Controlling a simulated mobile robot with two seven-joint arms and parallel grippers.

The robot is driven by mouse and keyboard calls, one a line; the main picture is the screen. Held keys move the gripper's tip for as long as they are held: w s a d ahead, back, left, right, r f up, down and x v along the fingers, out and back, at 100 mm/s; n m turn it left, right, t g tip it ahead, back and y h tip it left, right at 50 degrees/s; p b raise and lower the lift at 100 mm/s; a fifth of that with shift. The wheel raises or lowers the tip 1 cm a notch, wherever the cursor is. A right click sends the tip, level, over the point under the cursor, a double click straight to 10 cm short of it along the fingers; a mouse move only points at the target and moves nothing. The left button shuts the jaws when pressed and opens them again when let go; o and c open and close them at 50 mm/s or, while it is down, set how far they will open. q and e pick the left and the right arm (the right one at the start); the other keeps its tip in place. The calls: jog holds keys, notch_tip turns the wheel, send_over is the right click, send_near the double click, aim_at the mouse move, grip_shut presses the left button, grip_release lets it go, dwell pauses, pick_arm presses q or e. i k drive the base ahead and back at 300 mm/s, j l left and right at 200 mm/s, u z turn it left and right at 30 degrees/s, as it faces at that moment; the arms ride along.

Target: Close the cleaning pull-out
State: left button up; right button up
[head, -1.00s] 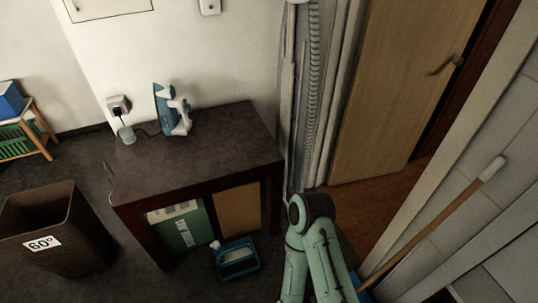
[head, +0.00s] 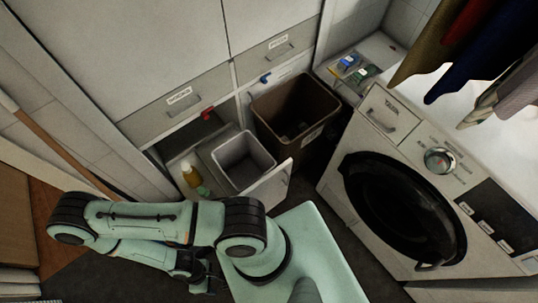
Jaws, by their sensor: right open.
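The cleaning pull-out stands open from the low cabinet, with its pale front panel (head: 272,188) out over the floor. A grey bin (head: 243,160) sits in it, and a yellow bottle (head: 190,175) and a small green item (head: 203,190) are at its left side. My right gripper (head: 198,282) is low in the picture, below and left of the front panel and apart from it. It is dark and small here, open, with nothing seen between its fingers. My left gripper is not in view.
A brown bin (head: 296,118) stands right behind the pull-out, near its front panel. A washing machine (head: 400,190) stands to the right. Closed labelled drawers (head: 180,103) are above. A broom handle (head: 75,163) leans at left. Clothes hang at upper right.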

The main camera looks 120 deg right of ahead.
aim_at(271, 188)
jog(key=z, duration=1.85)
jog(key=k+l+z, duration=0.15)
jog(key=k+z, duration=0.2)
jog(key=k+l+z, duration=0.15)
jog(key=z, duration=0.25)
jog(key=k+l, duration=0.5)
jog(key=i+j, duration=0.3)
